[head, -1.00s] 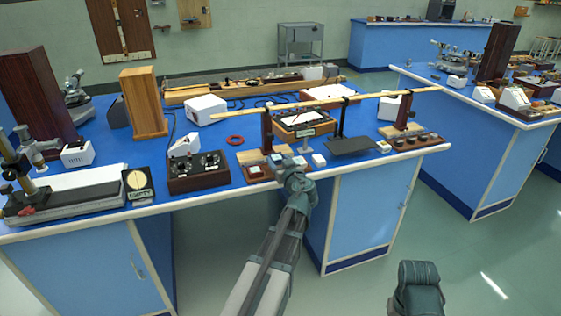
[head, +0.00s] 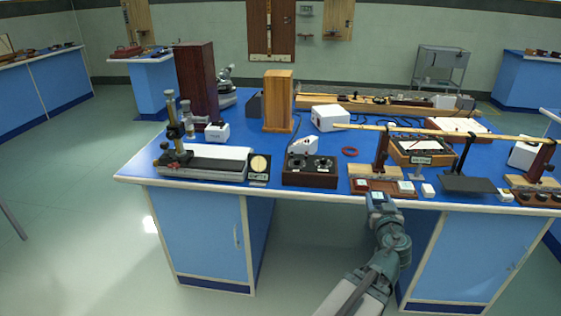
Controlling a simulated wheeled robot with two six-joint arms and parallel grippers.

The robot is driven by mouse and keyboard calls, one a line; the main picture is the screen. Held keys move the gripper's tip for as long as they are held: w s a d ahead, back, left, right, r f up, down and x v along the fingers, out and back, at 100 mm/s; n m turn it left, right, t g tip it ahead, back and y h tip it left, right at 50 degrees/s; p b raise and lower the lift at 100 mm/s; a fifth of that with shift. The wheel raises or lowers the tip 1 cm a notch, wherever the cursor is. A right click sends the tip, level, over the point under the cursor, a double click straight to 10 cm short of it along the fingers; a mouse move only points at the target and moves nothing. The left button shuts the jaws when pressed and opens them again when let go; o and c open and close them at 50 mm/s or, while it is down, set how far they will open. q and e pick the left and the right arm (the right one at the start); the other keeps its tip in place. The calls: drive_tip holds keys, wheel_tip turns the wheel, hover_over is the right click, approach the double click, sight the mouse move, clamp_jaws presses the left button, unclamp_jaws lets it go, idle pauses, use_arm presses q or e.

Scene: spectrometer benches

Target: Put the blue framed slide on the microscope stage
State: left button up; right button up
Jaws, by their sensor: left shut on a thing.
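My left gripper (head: 378,203) is at the front edge of the blue bench, shut on a small pale piece with blue edges, which looks like the blue framed slide (head: 377,195). The jaws hide part of it. A microscope (head: 226,78) stands at the back left of the bench, beside a tall dark red box; its stage is too small to make out. My right gripper is not in view.
A brown tray (head: 362,186) with small pale slides lies just behind the gripper. A travelling microscope (head: 174,130) stands at the left end.

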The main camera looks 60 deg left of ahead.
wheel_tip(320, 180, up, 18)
drive_tip(key=p, duration=1.6)
drive_tip(key=shift+p, duration=0.4)
